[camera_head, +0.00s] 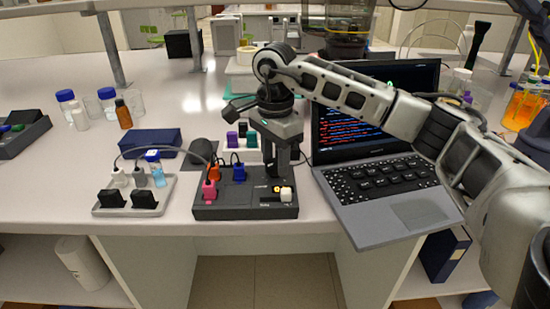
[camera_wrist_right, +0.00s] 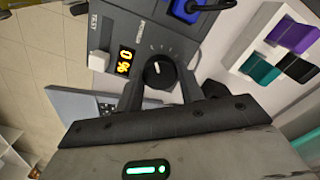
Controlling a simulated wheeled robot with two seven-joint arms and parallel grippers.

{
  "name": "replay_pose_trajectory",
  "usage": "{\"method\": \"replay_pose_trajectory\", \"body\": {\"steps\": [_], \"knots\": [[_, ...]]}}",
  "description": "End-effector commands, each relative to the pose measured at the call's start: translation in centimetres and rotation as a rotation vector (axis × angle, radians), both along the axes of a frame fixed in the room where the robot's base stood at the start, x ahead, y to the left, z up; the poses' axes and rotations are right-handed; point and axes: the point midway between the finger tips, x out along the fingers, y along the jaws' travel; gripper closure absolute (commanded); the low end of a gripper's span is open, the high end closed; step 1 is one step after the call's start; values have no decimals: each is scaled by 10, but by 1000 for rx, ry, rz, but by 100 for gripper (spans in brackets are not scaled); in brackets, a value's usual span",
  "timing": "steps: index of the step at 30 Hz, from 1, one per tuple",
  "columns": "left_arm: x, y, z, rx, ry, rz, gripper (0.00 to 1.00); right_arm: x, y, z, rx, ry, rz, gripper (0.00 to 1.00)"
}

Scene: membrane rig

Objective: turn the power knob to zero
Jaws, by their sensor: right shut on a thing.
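The dark power box (camera_head: 232,211) sits near the table's front edge, with a small lit orange display (camera_head: 276,188) and a white button (camera_head: 287,195). In the right wrist view, the round black knob (camera_wrist_right: 159,73) with a pale pointer mark stands beside the display (camera_wrist_right: 125,61); its digits are too blurred to read surely. My right gripper (camera_head: 282,172) reaches down onto the box and hides the knob in the head view. In the wrist view its two fingers (camera_wrist_right: 160,88) are on either side of the knob, shut on it. My left gripper is not in view.
A laptop (camera_head: 405,218) stands right of the box. Orange, pink (camera_head: 209,188) and blue (camera_head: 238,173) plugs with cables are in the box. Free table lies at the far left front.

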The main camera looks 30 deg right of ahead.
Motion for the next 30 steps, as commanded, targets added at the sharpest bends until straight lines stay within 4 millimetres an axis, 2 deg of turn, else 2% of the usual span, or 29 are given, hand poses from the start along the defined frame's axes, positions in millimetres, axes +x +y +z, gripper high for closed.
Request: {"method": "replay_pose_trajectory", "body": {"steps": [12,27,28,30], "knots": [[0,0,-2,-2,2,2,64,1,0,2,2,-6,165,85],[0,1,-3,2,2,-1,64,1,0,2,1,-6,184,85],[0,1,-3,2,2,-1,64,1,0,2,1,-6,184,57],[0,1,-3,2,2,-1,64,1,0,2,0,-5,183,41]]}}
